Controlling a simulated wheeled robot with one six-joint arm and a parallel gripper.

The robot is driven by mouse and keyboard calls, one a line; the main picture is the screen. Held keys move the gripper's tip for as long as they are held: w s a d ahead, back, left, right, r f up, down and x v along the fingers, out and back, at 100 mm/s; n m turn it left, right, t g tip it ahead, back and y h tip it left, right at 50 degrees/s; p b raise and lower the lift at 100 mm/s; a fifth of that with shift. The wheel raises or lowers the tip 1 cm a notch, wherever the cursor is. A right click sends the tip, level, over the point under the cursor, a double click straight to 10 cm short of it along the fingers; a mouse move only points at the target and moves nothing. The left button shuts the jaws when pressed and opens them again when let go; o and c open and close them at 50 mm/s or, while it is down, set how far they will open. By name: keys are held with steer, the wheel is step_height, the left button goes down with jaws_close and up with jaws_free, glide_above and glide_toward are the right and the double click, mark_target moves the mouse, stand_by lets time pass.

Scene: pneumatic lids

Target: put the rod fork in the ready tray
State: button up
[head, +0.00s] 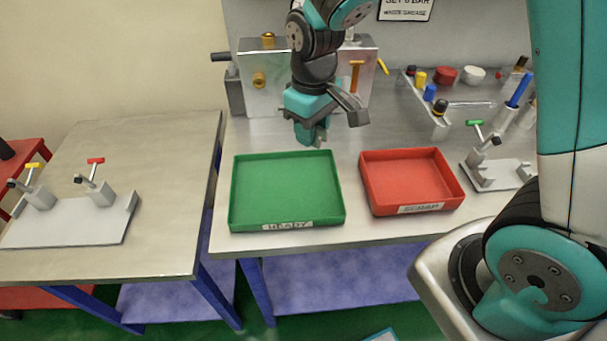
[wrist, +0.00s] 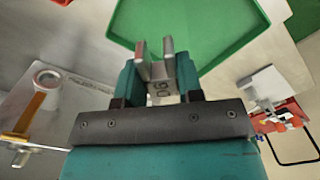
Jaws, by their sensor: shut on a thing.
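The rod fork (wrist: 157,72) is a grey metal piece with two prongs, with dark lettering on its body. In the wrist view it sits between the fingers of my gripper (wrist: 160,86), which is shut on it, prongs pointing out towards the tray. In the head view my gripper (head: 314,133) points down near the far edge of the ready tray; the fork is mostly hidden there. The ready tray (head: 288,225) is green, shallow and empty, with a label on its front wall. It also shows at the top of the wrist view (wrist: 235,52).
A red tray (head: 408,209) labelled scrap stands empty right of the green one. A metal block fixture (head: 258,85) stands behind. Clamp fixtures stand on the left table (head: 150,240) and at the right (head: 490,172). Small coloured parts lie at the back right.

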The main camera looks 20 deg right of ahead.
mark_target(310, 187)
step_height(310, 187, down, 14)
steer(key=shift+p, duration=0.7)
steer(key=shift+f, duration=0.2)
steer(key=o, duration=0.9)
steer(key=shift+r, duration=0.1)
steer(key=shift+o, duration=0.2)
steer(key=shift+r, duration=0.1)
step_height(310, 187, up, 12)
steer(key=shift+f+b, duration=0.15)
steer(key=shift+b, duration=0.9)
steer(key=s+a+r+y, duration=0.2)
steer(key=s+r, duration=0.5)
steer(key=s, duration=0.2)
steer(key=s+a+r+n+y, duration=0.1)
steer(key=s+a+r+y, duration=0.1)
steer(key=s+r, duration=0.5)
steer(key=s+a, duration=0.1)
steer(key=s, duration=0.1)
steer(key=shift+s+a+r+n, duration=0.15)
steer(key=shift+s+n, duration=0.15)
steer(key=shift+s, duration=0.05)
